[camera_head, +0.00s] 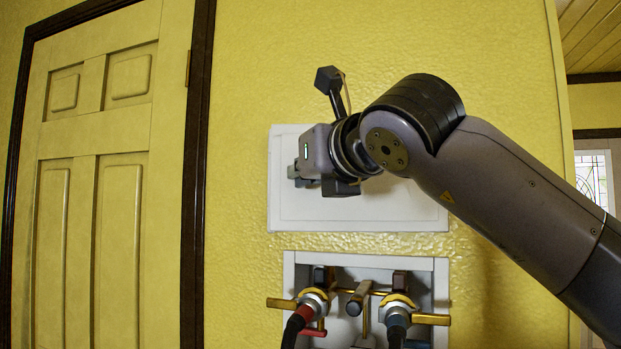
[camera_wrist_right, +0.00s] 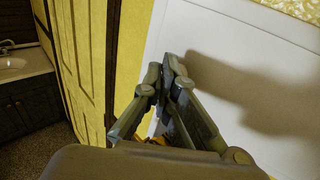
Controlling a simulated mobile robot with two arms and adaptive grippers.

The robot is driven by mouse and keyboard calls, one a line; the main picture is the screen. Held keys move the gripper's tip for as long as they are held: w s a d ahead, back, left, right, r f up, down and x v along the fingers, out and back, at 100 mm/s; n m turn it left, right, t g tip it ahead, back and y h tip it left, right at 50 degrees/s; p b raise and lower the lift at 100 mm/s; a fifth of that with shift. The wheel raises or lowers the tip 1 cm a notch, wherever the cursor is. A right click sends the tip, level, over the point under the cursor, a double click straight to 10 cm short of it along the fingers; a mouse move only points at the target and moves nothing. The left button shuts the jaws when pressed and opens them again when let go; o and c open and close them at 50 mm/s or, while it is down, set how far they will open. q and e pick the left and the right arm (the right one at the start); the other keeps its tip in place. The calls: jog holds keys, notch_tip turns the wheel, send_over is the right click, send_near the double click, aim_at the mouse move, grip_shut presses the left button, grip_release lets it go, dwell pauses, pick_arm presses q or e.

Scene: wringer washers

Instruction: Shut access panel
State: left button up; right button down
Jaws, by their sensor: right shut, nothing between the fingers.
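The access panel (camera_head: 400,207) is a white rectangular plate on the yellow wall, above a recessed box. It looks nearly flat against the wall; I cannot tell whether it is fully shut. My right gripper (camera_head: 296,170) is in front of its left part, fingers shut and empty. In the right wrist view, the closed fingertips (camera_wrist_right: 172,72) are near the white panel's (camera_wrist_right: 215,50) left edge, and a shadow falls across the panel. I cannot tell whether the fingers touch it. My arm hides the panel's upper right. My left gripper is not in view.
Below the panel is a recessed white valve box (camera_head: 442,290) with brass valves and two hoses, red (camera_head: 299,322) and blue-grey (camera_head: 396,322). A yellow door (camera_head: 90,180) with a dark frame stands to the left. A sink cabinet (camera_wrist_right: 40,105) shows in the right wrist view.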

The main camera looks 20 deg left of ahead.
jog(key=w, duration=0.2)
jog(key=w+a+p, duration=0.1)
jog(key=w, duration=0.2)
jog(key=shift+r, duration=0.1)
jog(key=shift+w+a+p, duration=0.3)
jog(key=shift+w+p, duration=0.05)
jog(key=shift+w, duration=0.35)
